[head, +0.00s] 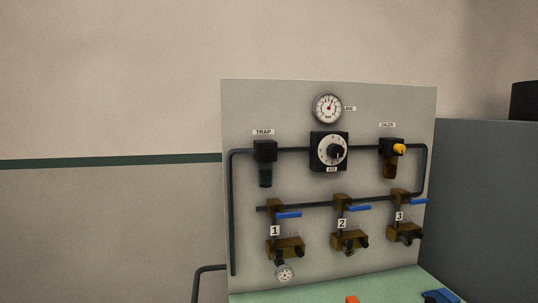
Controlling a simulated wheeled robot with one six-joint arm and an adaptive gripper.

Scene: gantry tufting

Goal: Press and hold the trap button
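The trap unit (265,151) is a black block on the pipe at the upper left of the grey panel (290,100). The label TRAP (263,132) is above it. A dark translucent bowl (265,176) hangs below the block. I cannot make out a separate button on the unit in the head view. My gripper is not in view, and nothing touches the trap unit.
A green bench top (310,293) lies below. A dark grey cabinet (490,200) stands at right.

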